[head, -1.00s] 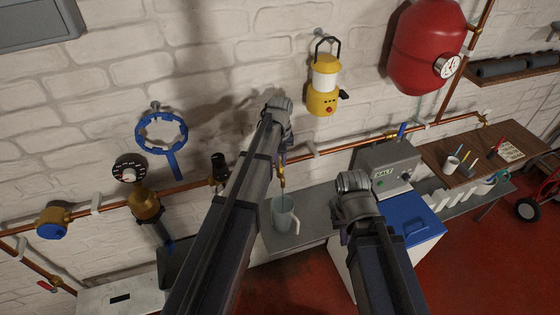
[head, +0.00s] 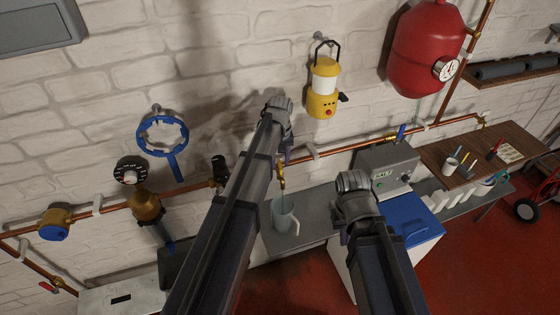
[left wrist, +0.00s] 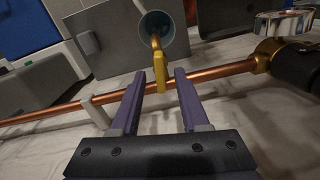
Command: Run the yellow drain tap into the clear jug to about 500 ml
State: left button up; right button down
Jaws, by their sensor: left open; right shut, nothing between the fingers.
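The clear jug (head: 284,216) stands upright on the grey bench below the tap, its handle to the right; its mouth shows in the left wrist view (left wrist: 172,42). The brass drain tap (head: 281,173) hangs from the copper pipe over the jug. A thin pale line runs from the spout into the jug. The yellow tap lever (left wrist: 161,80) lies between the open fingers of my left gripper (left wrist: 161,73), with gaps at both sides. In the head view my left gripper (head: 284,156) is partly hidden by its arm. The jug's level cannot be read.
The copper pipe (head: 330,152) runs along the white brick wall. A yellow lantern (head: 323,88) and a blue ring wrench (head: 163,134) hang above. A blue-lidded box (head: 410,222) stands right of the bench (head: 316,222), near my right arm.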

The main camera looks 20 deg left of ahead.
aim_at(280, 165)
pick_arm(q)
notch_tip(280, 165, up, 7)
jog(key=p, duration=0.6)
jog(key=shift+f, duration=0.1)
